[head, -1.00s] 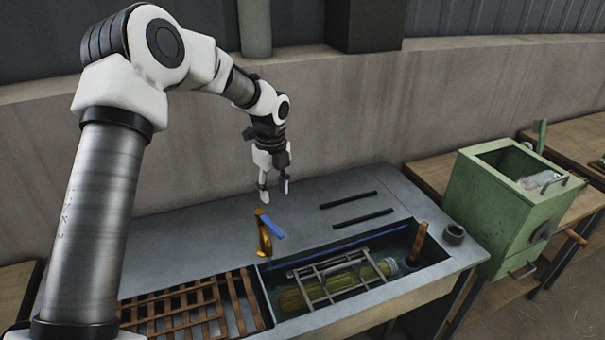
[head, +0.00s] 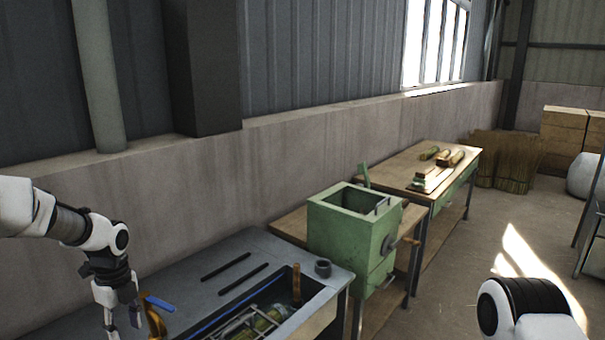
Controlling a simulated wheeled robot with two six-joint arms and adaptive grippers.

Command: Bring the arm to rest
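My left arm comes in from the left, and its gripper (head: 122,322) hangs pointing down over the left part of the metal sink table (head: 215,262). The fingers look spread apart with nothing visible between them; their tips reach the lower picture edge. A brass tap with a blue lever (head: 158,304) stands just right of the gripper. Of my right arm only a white and black joint (head: 525,305) shows at the lower right; its gripper is out of view.
A green box machine (head: 345,232) with a crank stands on a wooden table right of the sink. A metal rack (head: 245,328) lies in the basin. A farther workbench (head: 425,172) holds several bundles. Straw bundles (head: 505,160) stand behind. Open floor lies at the right.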

